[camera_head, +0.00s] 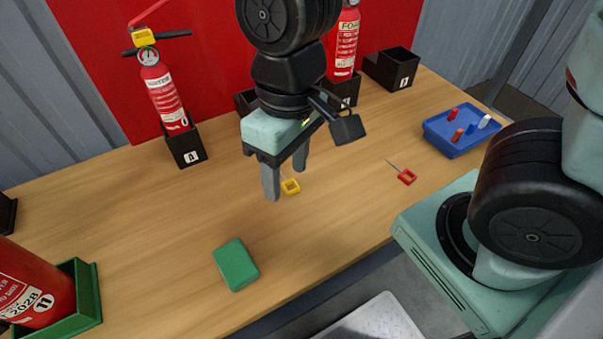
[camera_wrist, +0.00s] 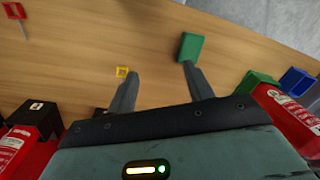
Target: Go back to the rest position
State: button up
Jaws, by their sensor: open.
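My gripper (camera_head: 286,180) hangs above the middle of the wooden table (camera_head: 130,218), fingers pointing down. It is open, and nothing shows between its fingers; the wrist view shows the gripper (camera_wrist: 158,85) with both fingers apart. A green block (camera_head: 236,264) lies on the table in front of the gripper. It also shows in the wrist view (camera_wrist: 190,47).
A red extinguisher (camera_head: 162,92) stands in black holder A (camera_head: 187,158); another (camera_head: 346,45) stands partly behind my arm. A third (camera_head: 30,285) stands in a green holder (camera_head: 88,295). A red-handled pin (camera_head: 407,177) and a blue tray (camera_head: 455,148) are at the right. Black holder D (camera_head: 402,84) looks empty.

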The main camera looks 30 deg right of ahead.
jog(key=s, duration=0.1)
jog(key=s+r+n, duration=0.1)
jog(key=s+n, duration=0.1)
jog(key=s, duration=0.1)
jog(key=shift+d+r+t, duration=0.15)
jog(key=shift+r+t, duration=0.1)
jog(key=shift+t, duration=0.05)
